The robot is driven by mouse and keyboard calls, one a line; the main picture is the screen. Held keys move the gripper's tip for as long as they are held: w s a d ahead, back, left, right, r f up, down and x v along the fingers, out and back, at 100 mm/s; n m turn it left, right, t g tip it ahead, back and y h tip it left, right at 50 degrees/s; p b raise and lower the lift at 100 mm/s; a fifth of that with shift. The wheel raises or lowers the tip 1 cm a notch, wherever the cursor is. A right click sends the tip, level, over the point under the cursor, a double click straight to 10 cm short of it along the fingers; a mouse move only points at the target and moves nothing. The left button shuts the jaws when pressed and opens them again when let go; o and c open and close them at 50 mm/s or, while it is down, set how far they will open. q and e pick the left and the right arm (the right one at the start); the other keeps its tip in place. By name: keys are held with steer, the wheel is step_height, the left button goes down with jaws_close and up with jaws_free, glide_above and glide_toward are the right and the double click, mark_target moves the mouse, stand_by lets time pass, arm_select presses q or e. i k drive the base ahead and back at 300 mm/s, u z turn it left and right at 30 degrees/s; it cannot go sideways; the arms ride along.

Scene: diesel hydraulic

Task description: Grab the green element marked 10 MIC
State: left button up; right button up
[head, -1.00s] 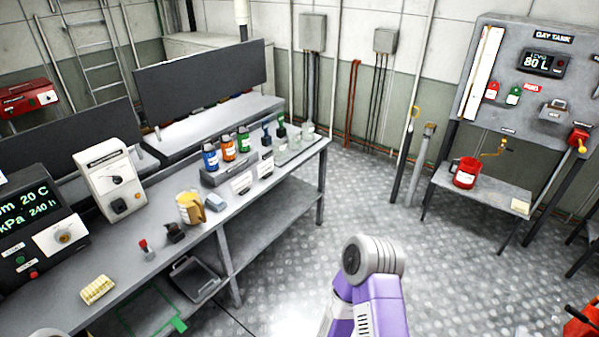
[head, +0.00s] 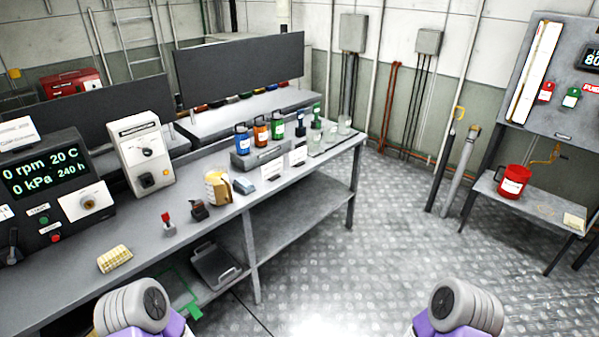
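Three small canisters stand in a row on a grey block on the workbench: a blue one (head: 242,140), an orange one (head: 260,133) and a green one (head: 277,128) at the right end. The green one has a white label, too small to read here, so I cannot confirm the 10 MIC marking. Nothing touches it. Parts of both my arms show at the bottom edge, purple with grey rounded joints, well apart from the canisters. Neither gripper's fingers are in view.
The floor (head: 350,270) between is clear.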

mark_target(277, 125)
steer(key=z, duration=1.3)
steer(key=i, duration=2.8)
steer(key=u, duration=2.8)
